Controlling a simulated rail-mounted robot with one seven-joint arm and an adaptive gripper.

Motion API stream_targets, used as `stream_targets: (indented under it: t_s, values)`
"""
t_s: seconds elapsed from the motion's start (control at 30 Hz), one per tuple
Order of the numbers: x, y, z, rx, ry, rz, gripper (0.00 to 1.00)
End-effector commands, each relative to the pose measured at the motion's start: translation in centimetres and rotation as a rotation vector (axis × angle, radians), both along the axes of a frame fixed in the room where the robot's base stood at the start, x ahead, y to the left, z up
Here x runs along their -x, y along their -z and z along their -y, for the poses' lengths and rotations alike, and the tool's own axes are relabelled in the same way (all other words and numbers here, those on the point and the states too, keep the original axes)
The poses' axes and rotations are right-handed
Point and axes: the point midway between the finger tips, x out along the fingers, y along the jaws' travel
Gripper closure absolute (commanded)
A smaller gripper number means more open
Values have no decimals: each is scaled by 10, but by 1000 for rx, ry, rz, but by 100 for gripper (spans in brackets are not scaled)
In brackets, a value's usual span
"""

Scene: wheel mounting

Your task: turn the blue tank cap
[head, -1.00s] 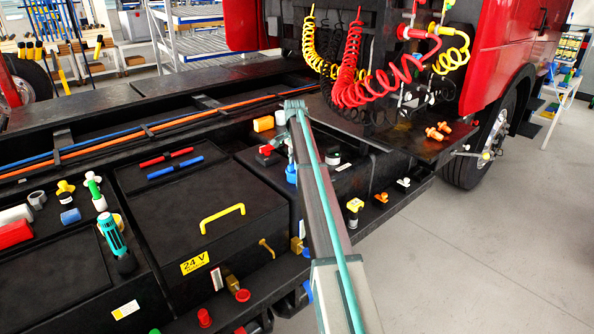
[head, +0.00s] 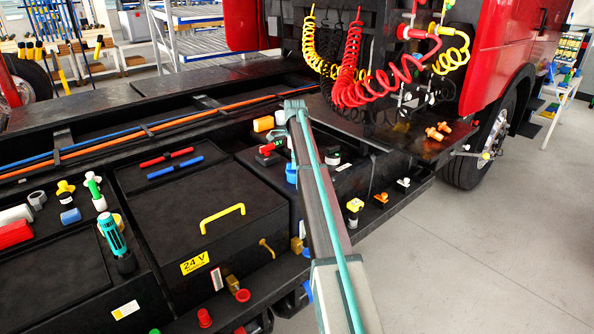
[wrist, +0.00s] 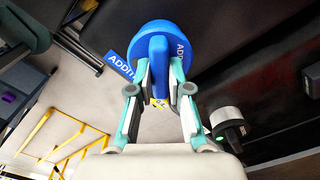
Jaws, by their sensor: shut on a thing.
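The blue tank cap (wrist: 178,32) is a round disc with a raised grip bar across its middle, at the top centre of the wrist view. My gripper (wrist: 159,72) has its two fingers on either side of that bar and is shut on it. A blue label with white lettering (wrist: 120,68) shows beside the cap. In the head view, the cap (head: 291,173) is a small blue shape largely hidden by my arm, and the fingertips cannot be made out clearly.
A white-and-black cap (wrist: 227,120) stands right of my gripper in the wrist view. Red and yellow coiled hoses (head: 362,85) hang behind.

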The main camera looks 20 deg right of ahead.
Motion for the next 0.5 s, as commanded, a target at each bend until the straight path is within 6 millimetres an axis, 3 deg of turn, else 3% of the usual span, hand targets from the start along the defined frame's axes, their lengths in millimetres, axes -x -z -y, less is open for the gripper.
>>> stream_targets:
  t_s: [0.17,0.2,0.33,0.5]
  values:
    - [0,1,0,0,196,0,100]
    - [0,1,0,0,199,0,77]
    - [0,1,0,0,194,0,55]
    - [0,0,0,0,193,0,53]
